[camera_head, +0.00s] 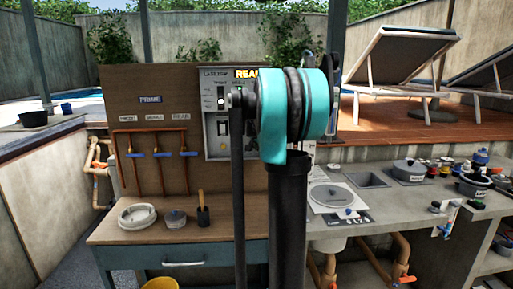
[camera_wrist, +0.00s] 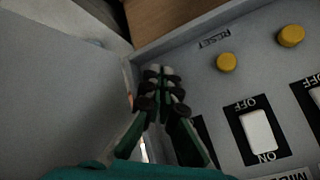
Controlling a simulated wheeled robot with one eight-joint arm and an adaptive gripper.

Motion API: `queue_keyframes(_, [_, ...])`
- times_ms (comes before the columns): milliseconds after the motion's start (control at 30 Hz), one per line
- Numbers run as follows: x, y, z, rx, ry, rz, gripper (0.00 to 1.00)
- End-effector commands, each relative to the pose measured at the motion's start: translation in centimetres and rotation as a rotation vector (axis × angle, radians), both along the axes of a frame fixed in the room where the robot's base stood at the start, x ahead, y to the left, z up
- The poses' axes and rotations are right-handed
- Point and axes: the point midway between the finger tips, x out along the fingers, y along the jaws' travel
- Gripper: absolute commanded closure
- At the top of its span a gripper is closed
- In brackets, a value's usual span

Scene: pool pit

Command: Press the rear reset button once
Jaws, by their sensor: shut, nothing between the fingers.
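The control panel (camera_wrist: 195,75) is pale grey and looks upside down in the wrist view. Two round yellow buttons stand on it, a nearer one (camera_wrist: 226,62) beside the RESET lettering and another (camera_wrist: 291,36) further right. No label in view tells which one is the rear one. My gripper (camera_wrist: 162,75) is shut and empty, with its fingertips together near the panel's edge, left of the nearer button and apart from it in the picture. In the head view the panel (camera_head: 208,148) is partly hidden by my arm, which also hides my gripper.
White ON/OFF rocker switches (camera_wrist: 257,131) sit on the panel below the buttons. In the head view a wooden bench (camera_head: 150,233) holds a white lid and a small pot. Copper pipes with blue valves (camera_head: 160,154) run left of the panel; a cluttered counter (camera_head: 400,212) is at right.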

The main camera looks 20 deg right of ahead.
Motion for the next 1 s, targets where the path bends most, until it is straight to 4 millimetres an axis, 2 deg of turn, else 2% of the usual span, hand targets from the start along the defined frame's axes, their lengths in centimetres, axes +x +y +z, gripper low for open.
queue_keyframes(300, [-0.3, 0.1, 0.0, 0.000, 0.000, 0.000, 1.00])
queue_keyframes(800, [-4.4, 1.3, 0.0, 0.000, 0.000, 0.000, 1.00])
queue_keyframes(1000, [-4.8, 1.4, 0.0, 0.000, 0.000, 0.000, 1.00])
